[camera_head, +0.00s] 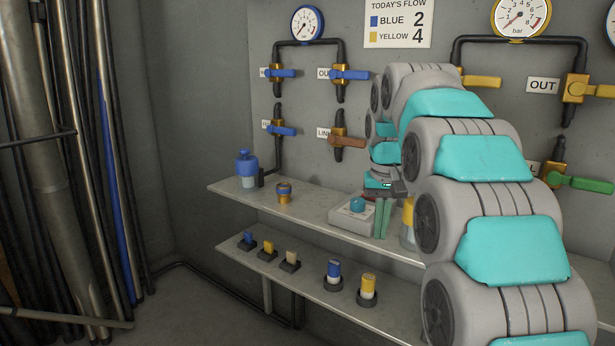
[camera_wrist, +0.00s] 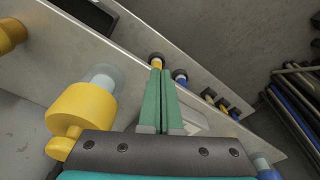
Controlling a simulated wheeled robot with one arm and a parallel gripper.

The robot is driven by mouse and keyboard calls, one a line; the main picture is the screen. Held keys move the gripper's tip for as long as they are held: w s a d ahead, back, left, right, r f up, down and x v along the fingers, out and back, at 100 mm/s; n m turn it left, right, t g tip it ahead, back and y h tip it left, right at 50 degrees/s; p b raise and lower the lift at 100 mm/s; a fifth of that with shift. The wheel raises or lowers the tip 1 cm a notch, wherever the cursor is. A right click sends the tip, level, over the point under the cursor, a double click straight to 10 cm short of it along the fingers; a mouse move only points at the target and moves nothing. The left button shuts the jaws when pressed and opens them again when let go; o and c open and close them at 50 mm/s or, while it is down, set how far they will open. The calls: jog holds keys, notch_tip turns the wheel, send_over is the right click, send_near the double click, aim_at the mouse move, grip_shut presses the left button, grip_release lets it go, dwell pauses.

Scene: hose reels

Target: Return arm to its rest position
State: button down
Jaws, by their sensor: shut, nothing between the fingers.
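My gripper (camera_head: 381,233) points down over the upper shelf in the head view, beside a white box (camera_head: 352,215) with a teal knob. Its two green fingers (camera_wrist: 163,78) lie side by side in the wrist view, shut with nothing held between them. My grey arm with teal covers stretches from the bottom right up to the wall fittings and bends down to the gripper. It hides part of the wall and shelves. I cannot tell whether the fingertips touch the shelf.
A yellow-topped jar (camera_head: 407,222) stands close right of the fingers; its yellow top (camera_wrist: 82,108) is large in the wrist view. A blue-topped bottle (camera_head: 246,168) and a small brass piece (camera_head: 284,192) stand left on the upper shelf (camera_head: 315,208). Valves with levers (camera_head: 347,140) line the wall.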

jog(key=s+f+g, duration=0.1)
jog(key=s+f, duration=0.5)
jog(key=s, duration=0.7)
jog(key=s+f+g, duration=0.1)
jog(key=s+f, duration=0.5)
jog(key=s, duration=0.7)
jog(key=s+f+n+g, duration=0.1)
jog(key=s+f, duration=0.5)
jog(key=s, duration=0.7)
jog(key=shift+s, duration=0.2)
jog(key=c, duration=1.5)
grip_release()
